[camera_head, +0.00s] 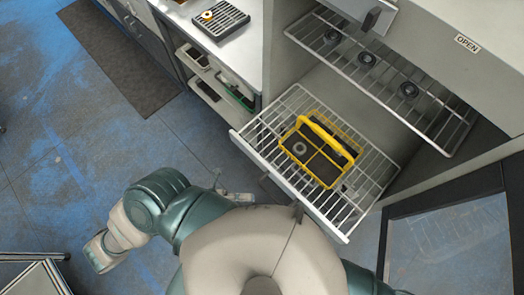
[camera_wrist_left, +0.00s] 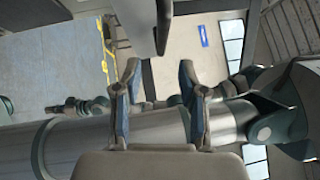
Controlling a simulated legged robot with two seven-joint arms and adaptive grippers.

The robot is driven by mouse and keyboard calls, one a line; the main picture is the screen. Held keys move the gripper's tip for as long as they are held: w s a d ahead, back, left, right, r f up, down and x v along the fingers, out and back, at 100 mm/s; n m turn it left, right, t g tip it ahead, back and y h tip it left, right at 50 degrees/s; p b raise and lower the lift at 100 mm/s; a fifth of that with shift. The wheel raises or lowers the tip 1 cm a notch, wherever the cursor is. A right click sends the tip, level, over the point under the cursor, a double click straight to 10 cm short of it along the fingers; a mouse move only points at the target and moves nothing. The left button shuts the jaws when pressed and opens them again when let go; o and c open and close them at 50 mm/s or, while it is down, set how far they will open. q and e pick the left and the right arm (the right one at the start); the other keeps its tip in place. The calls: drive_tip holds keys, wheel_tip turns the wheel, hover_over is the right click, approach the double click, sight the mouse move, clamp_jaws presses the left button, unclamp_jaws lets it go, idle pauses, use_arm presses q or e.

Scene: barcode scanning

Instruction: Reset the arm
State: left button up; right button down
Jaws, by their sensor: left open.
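My left arm (camera_head: 160,205) shows in the head view at the lower left, bent, in teal and off-white. My left gripper (camera_head: 232,194) is small there, partly hidden behind my own body, near the front edge of the pulled-out rack. I cannot tell whether it touches the rack. In the left wrist view my left gripper (camera_wrist_left: 160,85) has its two fingers spread apart, with nothing held between them. My right gripper is not in view.
A wire rack (camera_head: 235,140) extends from the open cabinet and bears a yellow divided basket (camera_head: 345,150) with a grey ring inside. An upper rack (camera_head: 448,120) holds several dark round parts. A counter with a black tray (camera_head: 235,22) stands left. Open floor (camera_head: 60,130) lies left.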

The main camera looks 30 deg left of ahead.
use_arm(q)
drive_tip(key=shift+v, duration=1.25)
drive_tip(key=shift+f, duration=0.1)
